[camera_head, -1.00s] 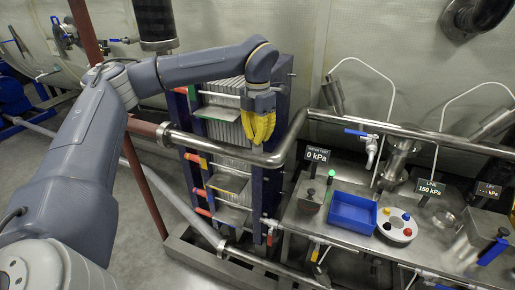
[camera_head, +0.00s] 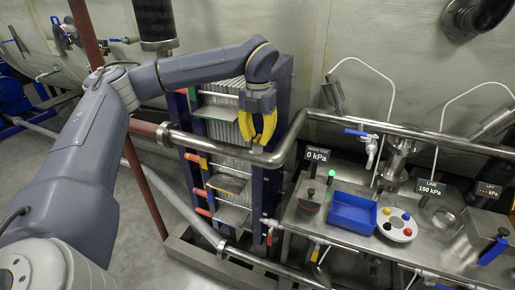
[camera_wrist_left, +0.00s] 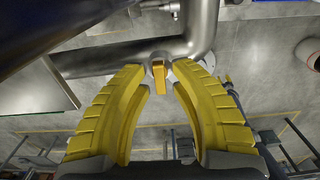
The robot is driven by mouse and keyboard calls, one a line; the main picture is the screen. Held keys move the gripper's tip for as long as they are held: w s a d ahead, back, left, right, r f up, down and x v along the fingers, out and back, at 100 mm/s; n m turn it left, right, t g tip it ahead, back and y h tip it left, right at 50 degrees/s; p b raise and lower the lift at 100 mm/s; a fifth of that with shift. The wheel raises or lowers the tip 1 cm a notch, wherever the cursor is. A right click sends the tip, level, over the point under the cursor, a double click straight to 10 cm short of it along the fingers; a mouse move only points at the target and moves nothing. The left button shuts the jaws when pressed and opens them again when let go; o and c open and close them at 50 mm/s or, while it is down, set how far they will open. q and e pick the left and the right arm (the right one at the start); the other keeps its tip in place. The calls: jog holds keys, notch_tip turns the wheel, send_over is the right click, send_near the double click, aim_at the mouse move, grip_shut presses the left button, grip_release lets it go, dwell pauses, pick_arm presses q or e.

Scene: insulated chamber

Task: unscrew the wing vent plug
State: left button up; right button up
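The yellow wing vent plug (camera_wrist_left: 158,76) sits on the steel pipe (camera_wrist_left: 130,58) in the left wrist view, with its wing standing toward the camera. My left gripper (camera_wrist_left: 160,75) is open, its two yellow ribbed fingers on either side of the wing with gaps on both sides. In the head view the left gripper (camera_head: 257,145) points down just above the bend of the thick pipe (camera_head: 225,148). The plug is hard to make out there at the fingertips. My right gripper is in neither view.
A plate stack in a dark blue frame (camera_head: 285,95) stands right behind the gripper. On the steel bench to the right are a blue tray (camera_head: 352,226), a white round holder with coloured knobs (camera_head: 397,232) and a display reading 0 kPa (camera_head: 317,154).

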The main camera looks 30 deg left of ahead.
aim_at(258, 137)
pick_arm(q)
jog(key=shift+r, duration=0.1)
jog(key=shift+r, duration=2.4)
jog(key=shift+o, duration=0.4)
jog(key=shift+r, duration=0.1)
jog(key=shift+c, duration=0.4)
